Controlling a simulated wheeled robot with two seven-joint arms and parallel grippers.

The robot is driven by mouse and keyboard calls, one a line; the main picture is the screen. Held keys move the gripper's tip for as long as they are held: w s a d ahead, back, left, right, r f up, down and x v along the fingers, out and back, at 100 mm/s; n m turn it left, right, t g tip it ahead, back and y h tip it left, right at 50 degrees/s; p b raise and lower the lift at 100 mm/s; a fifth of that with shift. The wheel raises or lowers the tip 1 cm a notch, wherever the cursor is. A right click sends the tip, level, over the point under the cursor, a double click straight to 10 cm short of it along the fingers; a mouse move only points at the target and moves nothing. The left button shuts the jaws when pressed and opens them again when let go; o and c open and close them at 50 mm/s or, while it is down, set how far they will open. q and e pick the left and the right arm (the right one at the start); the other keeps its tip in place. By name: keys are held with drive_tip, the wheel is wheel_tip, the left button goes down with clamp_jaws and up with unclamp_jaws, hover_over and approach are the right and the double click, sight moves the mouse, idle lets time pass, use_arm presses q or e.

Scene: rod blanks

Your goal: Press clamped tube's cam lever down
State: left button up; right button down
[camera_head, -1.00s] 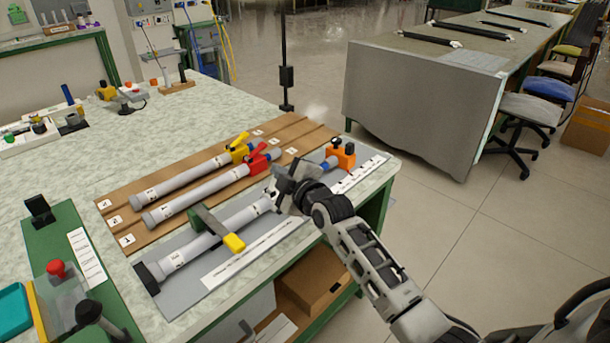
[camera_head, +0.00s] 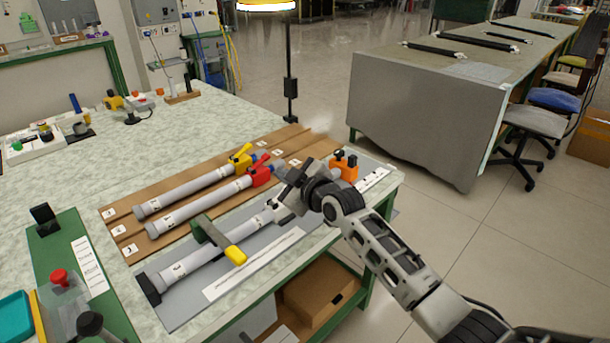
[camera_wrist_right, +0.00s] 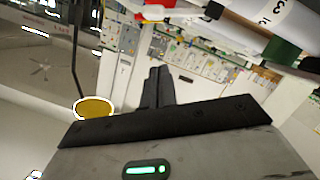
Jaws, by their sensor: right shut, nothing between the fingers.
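The clamped tube (camera_head: 205,254) is a grey tube lying on a grey plate. A green clamp with a yellow handle (camera_head: 235,256) crosses it, a black stop (camera_head: 150,288) is at its near left end, and an orange block (camera_head: 347,168) is at its far end. My right gripper (camera_head: 283,183) is shut and empty over the far part of this tube. It hides that stretch, and I cannot make out the cam lever or tell whether the gripper touches it. In the right wrist view the closed fingers (camera_wrist_right: 157,88) show, with a labelled tube (camera_wrist_right: 275,20) at upper right. My left gripper is out of view.
Two more tubes lie on a brown rack (camera_head: 118,228) behind, one with a yellow lever (camera_head: 241,156), one with a red lever (camera_head: 261,166). A green fixture (camera_head: 105,280) with a red knob stands at left.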

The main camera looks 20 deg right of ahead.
drive_tip(key=r+v, duration=0.1)
drive_tip(key=v, duration=0.9)
drive_tip(key=shift+d, duration=0.1)
drive_tip(key=s+a+f+m+g+h, duration=0.1)
drive_tip(key=s+f+m, duration=0.3)
drive_tip(key=s+f, duration=0.5)
drive_tip(key=s+a+f+m+g, duration=0.3)
drive_tip(key=s+f, duration=0.6)
drive_tip(key=s, duration=0.8)
drive_tip(key=shift+f+m+h, duration=0.4)
drive_tip(key=shift+m, duration=0.1)
drive_tip(key=shift+s, duration=0.1)
